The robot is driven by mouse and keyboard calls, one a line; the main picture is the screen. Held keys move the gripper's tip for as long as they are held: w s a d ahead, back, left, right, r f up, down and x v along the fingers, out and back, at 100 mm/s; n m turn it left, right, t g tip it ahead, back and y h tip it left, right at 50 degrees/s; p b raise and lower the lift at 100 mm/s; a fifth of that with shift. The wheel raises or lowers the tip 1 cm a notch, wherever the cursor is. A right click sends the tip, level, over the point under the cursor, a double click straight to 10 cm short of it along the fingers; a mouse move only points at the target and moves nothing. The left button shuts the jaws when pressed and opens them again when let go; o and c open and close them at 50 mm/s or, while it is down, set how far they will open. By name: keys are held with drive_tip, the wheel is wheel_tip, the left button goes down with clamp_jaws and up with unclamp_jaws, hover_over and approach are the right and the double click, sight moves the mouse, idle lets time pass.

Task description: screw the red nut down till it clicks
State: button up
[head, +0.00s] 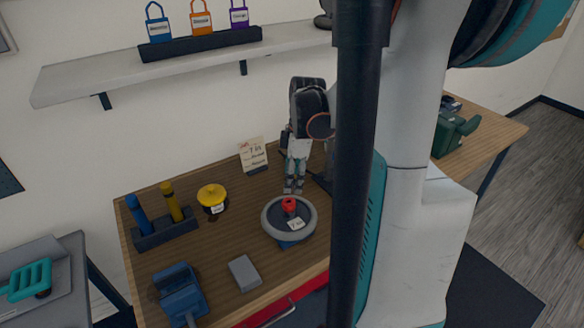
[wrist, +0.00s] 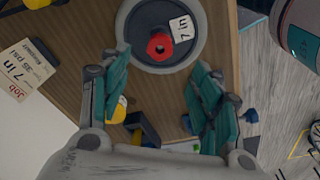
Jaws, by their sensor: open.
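The red nut (head: 289,205) sits at the centre of a grey-rimmed wheel (head: 271,231) on the wooden workbench. In the wrist view the red nut (wrist: 160,46) shows a dark round hole in its middle. My gripper (head: 293,187) is just behind the nut in the head view, pointing down. In the wrist view my gripper (wrist: 160,65) has its teal fingers spread wide, with nothing between them. The nut appears beyond the fingertips, apart from them. The thread under the nut is hidden.
A job card (head: 253,153) stands at the back of the bench. A yellow round item (head: 211,196), a holder (head: 165,233) with blue and yellow handles, a grey block (head: 244,273) and a blue vise-like tool (head: 180,293) stand left of or before the wheel.

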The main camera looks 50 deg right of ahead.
sight(290, 203)
drive_tip(key=f, duration=0.3)
drive_tip(key=f+b, duration=0.1)
drive_tip(key=f, duration=0.2)
drive_tip(key=f+b, duration=0.1)
drive_tip(key=f, duration=0.2)
drive_tip(key=shift+w+a+f, duration=0.3)
drive_tip(key=shift+w+a, duration=0.05)
drive_tip(key=shift+w, duration=0.05)
drive_tip(key=shift+c, duration=0.3)
drive_tip(key=c, duration=1.1)
drive_tip(key=m+b, duration=0.1)
drive_tip(key=m, duration=0.4)
drive_tip(key=shift+h, duration=0.3)
drive_tip(key=m, duration=0.6)
drive_tip(key=shift+h+b, duration=0.3)
drive_tip(key=m, duration=0.5)
drive_tip(key=shift+m+h+b, duration=0.35)
drive_tip(key=shift+m+h, duration=0.05)
drive_tip(key=m, duration=0.5)
drive_tip(key=shift+r, duration=0.1)
